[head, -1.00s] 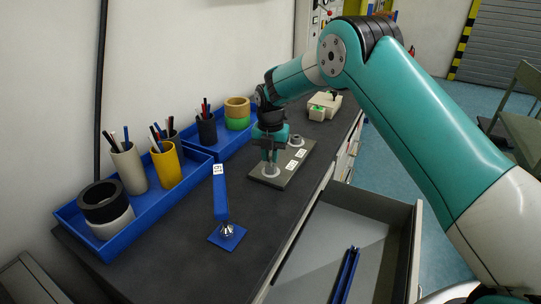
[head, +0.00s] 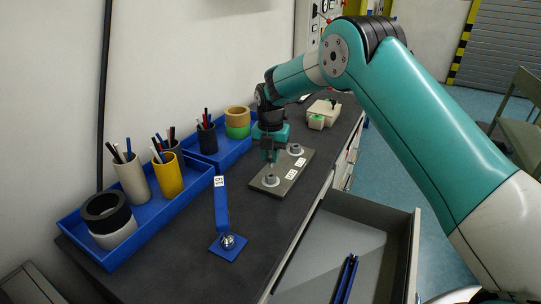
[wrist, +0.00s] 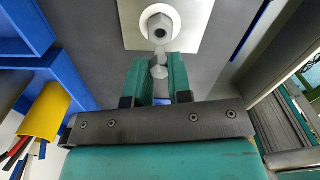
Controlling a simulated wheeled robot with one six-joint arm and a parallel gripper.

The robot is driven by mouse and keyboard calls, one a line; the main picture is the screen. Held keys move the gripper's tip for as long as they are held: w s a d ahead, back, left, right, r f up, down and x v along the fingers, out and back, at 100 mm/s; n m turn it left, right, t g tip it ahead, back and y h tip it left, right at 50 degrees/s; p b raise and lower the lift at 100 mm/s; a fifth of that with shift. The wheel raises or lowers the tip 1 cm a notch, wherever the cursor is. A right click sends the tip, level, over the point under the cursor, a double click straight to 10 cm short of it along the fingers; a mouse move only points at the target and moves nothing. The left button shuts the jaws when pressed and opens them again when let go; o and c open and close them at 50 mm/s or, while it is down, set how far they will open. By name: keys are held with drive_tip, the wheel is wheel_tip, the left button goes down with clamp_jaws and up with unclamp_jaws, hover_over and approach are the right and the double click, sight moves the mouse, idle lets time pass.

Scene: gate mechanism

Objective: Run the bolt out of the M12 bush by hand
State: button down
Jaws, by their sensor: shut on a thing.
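My gripper (head: 270,157) is shut on a grey metal bolt, held just above the nearer bush (head: 271,181) on the flat grey plate (head: 268,192). In the wrist view, the bolt (wrist: 159,72) shows between the green fingers of my gripper (wrist: 160,65). A round bush (wrist: 160,20) with a dark open hole lies beyond the fingertips, and the bolt appears clear of it. A second bush (head: 296,149) stands farther along the plate. The plate carries white labels too small to read. The bolt's shank is mostly hidden by the fingers.
A blue tool (head: 222,205) with a white tag stands on the bench in front of the plate. Blue trays (head: 195,187) with pen cups and rings line the wall. An open drawer (head: 385,245) juts out at right. A pale box (head: 323,112) sits farther back.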

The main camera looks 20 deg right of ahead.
drive_tip(key=shift+r, duration=0.45)
drive_tip(key=shift+r+p, duration=0.85)
drive_tip(key=shift+r, duration=0.15)
